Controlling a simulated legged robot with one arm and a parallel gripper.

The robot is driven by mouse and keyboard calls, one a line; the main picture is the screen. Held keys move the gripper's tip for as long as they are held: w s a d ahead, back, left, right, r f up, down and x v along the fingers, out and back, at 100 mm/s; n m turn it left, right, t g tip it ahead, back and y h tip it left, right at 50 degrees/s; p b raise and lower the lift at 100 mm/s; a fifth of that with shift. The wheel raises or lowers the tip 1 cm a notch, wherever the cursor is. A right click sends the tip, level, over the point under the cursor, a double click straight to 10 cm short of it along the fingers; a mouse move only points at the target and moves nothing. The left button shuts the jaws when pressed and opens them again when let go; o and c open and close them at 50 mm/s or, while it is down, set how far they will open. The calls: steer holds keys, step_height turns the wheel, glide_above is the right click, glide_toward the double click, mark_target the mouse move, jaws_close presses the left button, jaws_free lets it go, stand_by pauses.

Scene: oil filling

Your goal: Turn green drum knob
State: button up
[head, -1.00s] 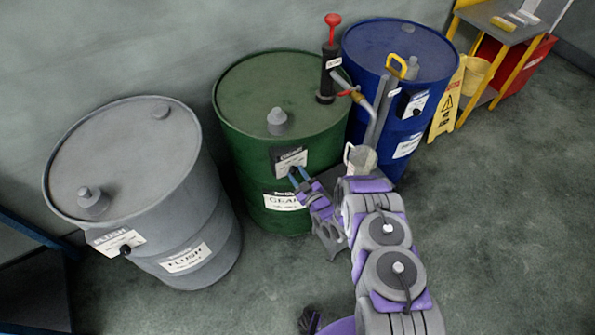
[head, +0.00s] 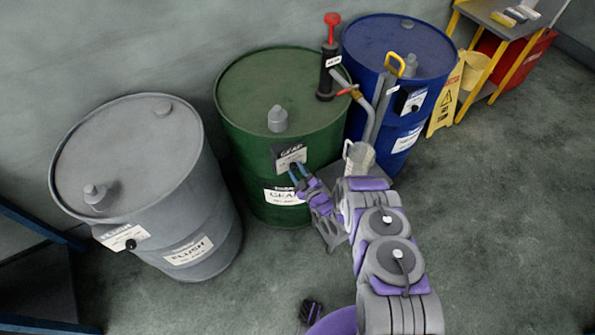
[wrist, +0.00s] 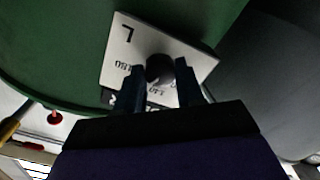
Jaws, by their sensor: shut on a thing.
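The green drum (head: 245,105) stands upright between the grey and blue drums. On its front side is a white plate (wrist: 125,45) with a round black knob (wrist: 160,68). The plate also shows in the head view (head: 291,158). My gripper (head: 296,170) reaches the plate from the front. In the wrist view my gripper's two dark blue fingers (wrist: 158,80) stand on either side of the knob and are shut on it. The knob is hidden behind the fingers in the head view. The plate's lettering is partly covered and looks tilted, upside down, in the wrist view.
The grey drum (head: 140,215) stands at left and the blue drum (head: 385,55) at right. A red-handled pump (head: 328,70) with a hose is on the green drum. A clear jug (head: 358,160) stands near my arm.

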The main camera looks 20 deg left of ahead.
steer(key=o, duration=1)
steer(key=shift+a, duration=0.15)
steer(key=shift+o, duration=0.2)
steer(key=p+v, duration=0.3)
steer(key=v, duration=1.4)
steer(key=shift+d, duration=0.25)
steer(key=shift+f, duration=0.1)
